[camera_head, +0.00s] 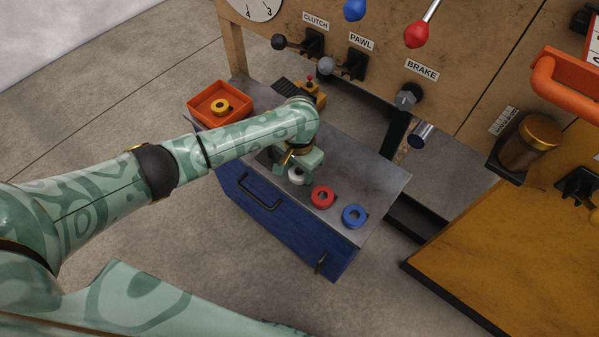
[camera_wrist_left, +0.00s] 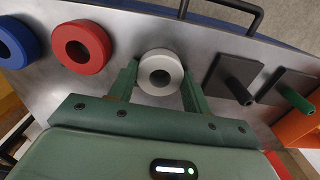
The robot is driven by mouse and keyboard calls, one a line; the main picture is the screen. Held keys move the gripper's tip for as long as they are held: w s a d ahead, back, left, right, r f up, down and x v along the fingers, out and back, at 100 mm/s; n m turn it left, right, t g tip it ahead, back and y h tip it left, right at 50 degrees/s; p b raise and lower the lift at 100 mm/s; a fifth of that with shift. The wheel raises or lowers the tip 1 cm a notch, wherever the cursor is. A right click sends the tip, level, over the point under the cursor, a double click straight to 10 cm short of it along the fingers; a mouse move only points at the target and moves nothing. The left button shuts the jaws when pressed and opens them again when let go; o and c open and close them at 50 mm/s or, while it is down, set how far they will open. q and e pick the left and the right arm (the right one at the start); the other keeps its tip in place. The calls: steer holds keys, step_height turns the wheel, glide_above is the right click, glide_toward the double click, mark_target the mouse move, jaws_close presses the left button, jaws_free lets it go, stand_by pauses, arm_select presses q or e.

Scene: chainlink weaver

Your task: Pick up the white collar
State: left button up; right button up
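The white collar (camera_wrist_left: 172,64) is a short ring lying flat on the grey metal top of a blue cabinet. It also shows in the head view (camera_head: 296,178), partly covered by my left gripper. My left gripper (camera_wrist_left: 161,78) is open, with one green finger on each side of the collar. A small gap shows between the collar and the fingers in the wrist view. In the head view the left gripper (camera_head: 297,166) points down over the collar. My right gripper is in neither view.
A red collar (camera_head: 322,197) and a blue collar (camera_head: 354,216) lie in line on the cabinet top (camera_head: 375,180). Dark plates with pegs (camera_wrist_left: 232,78) lie on the other side. An orange tray (camera_head: 197,110) with a yellow ring is at the far left. A lever panel (camera_head: 300,60) rises behind.

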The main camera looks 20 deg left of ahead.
arm_select(q)
steer(key=c, duration=0.4)
steer(key=shift+c, duration=0.2)
